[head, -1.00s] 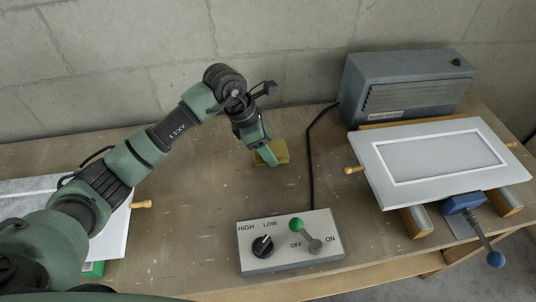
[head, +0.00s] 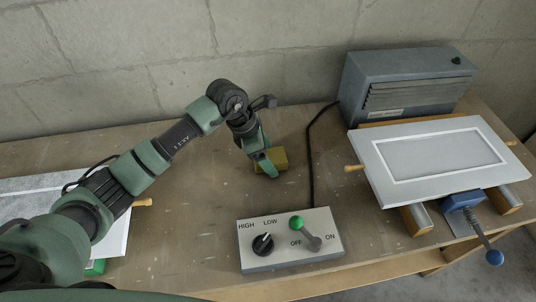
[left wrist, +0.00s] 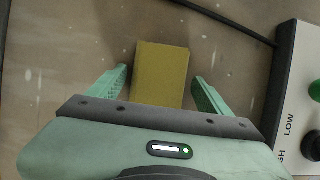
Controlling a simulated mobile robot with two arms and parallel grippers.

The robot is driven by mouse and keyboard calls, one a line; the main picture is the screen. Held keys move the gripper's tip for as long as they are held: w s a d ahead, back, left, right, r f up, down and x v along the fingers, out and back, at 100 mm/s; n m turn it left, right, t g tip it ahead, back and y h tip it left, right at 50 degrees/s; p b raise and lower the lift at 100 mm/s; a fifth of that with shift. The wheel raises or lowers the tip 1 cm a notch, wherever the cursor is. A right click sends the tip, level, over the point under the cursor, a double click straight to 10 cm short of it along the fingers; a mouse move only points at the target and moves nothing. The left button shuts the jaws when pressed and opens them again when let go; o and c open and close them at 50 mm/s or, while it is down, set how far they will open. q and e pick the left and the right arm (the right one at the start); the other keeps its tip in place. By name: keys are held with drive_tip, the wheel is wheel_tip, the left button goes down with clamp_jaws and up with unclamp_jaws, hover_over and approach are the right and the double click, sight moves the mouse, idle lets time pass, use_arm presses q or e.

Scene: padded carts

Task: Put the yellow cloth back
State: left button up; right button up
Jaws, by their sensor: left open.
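The yellow cloth (head: 281,158) looks like a small folded block and appears to lie on the wooden bench, behind the control box. My left gripper (head: 268,172) points down at it, with the fingertips in front of part of it. In the left wrist view the cloth (left wrist: 161,68) lies between the two open fingers of the gripper (left wrist: 160,76), with a visible gap on each side. Its near end is hidden by the gripper body. My right gripper is not in view.
The control box (head: 289,255) with a knob and green-tipped lever stands in front of the cloth. A black cable (head: 310,160) runs to the right of it. A grey heater unit (head: 415,80) and a clamped white panel (head: 378,172) stand at right.

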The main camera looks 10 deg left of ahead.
use_arm(q)
drive_tip(key=shift+r, duration=0.2)
drive_tip(key=b+v, duration=0.2)
drive_tip(key=v, duration=1)
